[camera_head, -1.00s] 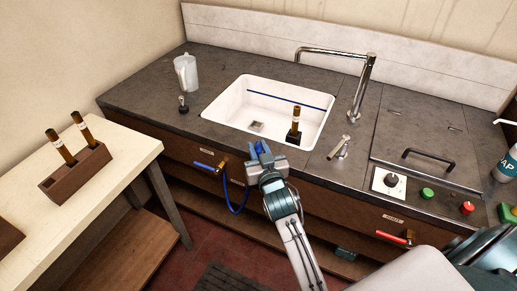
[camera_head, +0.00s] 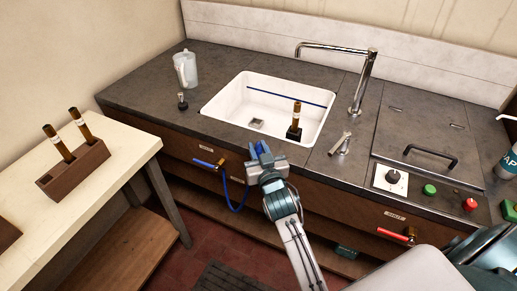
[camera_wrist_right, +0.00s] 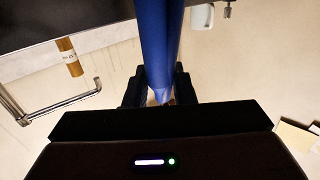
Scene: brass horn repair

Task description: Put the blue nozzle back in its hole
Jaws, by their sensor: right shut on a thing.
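My right gripper (camera_head: 262,152) is at the front edge of the counter, just in front of the sink. It is shut on the blue nozzle (camera_wrist_right: 160,40), which shows in the right wrist view as a thick blue cylinder rising from between the dark fingers. In the head view, little of the nozzle can be told apart from the blue-grey gripper. A thin blue hose (camera_head: 237,209) loops below the counter edge, between the gripper and a blue-handled brass valve (camera_head: 208,164). I cannot make out the nozzle's hole. My left gripper is not in view.
The white sink (camera_head: 225,101) holds an amber vial (camera_head: 297,115) in a dark base. A tall faucet (camera_head: 364,85) stands behind it. A jug (camera_head: 186,70) and a small dark fitting (camera_head: 182,101) stand left. A red-handled valve (camera_head: 393,236) juts out right.

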